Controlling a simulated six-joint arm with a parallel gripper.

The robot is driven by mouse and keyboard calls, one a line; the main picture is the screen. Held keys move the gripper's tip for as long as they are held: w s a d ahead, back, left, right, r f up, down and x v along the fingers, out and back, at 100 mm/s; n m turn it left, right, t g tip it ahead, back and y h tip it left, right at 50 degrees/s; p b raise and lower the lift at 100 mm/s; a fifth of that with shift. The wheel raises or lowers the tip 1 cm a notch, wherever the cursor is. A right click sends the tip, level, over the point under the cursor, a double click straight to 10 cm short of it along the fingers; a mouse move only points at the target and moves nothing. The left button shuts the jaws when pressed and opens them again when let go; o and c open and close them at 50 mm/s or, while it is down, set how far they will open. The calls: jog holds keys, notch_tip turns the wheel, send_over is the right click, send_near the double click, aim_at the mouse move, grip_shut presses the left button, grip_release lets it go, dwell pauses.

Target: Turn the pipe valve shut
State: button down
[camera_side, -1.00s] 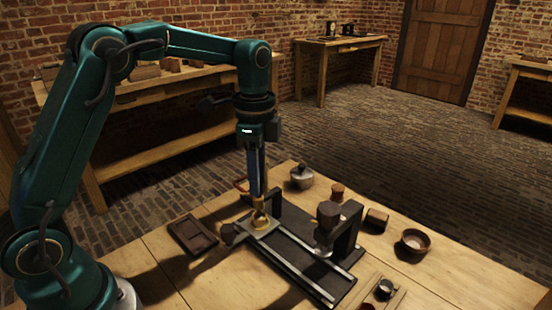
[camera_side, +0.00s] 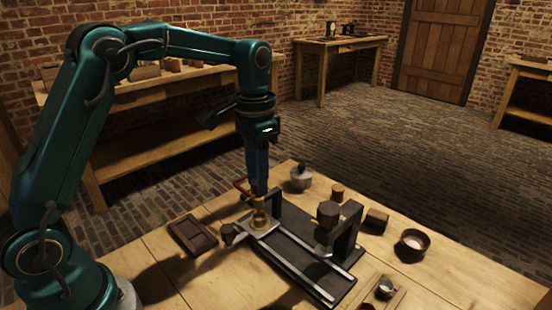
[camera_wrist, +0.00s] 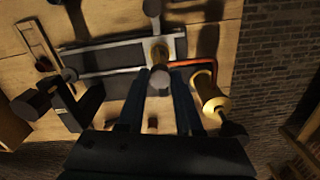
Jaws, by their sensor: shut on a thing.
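The valve has a brass body (camera_side: 260,217) standing on a pale plate on the dark rail base (camera_side: 312,262). A bent red-orange bar (camera_side: 240,188) shows beside my fingers in the side view. In the wrist view the bar (camera_wrist: 198,65) runs right from the brass part (camera_wrist: 159,52) and bends. My gripper (camera_side: 259,192) points straight down over the valve, shut on its upper part. In the wrist view a grey round end (camera_wrist: 160,79) shows between my fingertips. My fingers hide part of the valve, and its exact angle cannot be told.
A dark post (camera_side: 347,232) and a hexagonal knob (camera_side: 328,213) stand on the rail base. A lidded pot (camera_side: 301,177), a small wooden cylinder (camera_side: 338,191), a block (camera_side: 377,220) and a bowl (camera_side: 415,241) line the right. A dark tray (camera_side: 192,234) lies left.

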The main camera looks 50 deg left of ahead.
jog(key=shift+n, duration=0.3)
jog(key=c, duration=0.6)
grip_release()
jog(key=shift+r, duration=2.6)
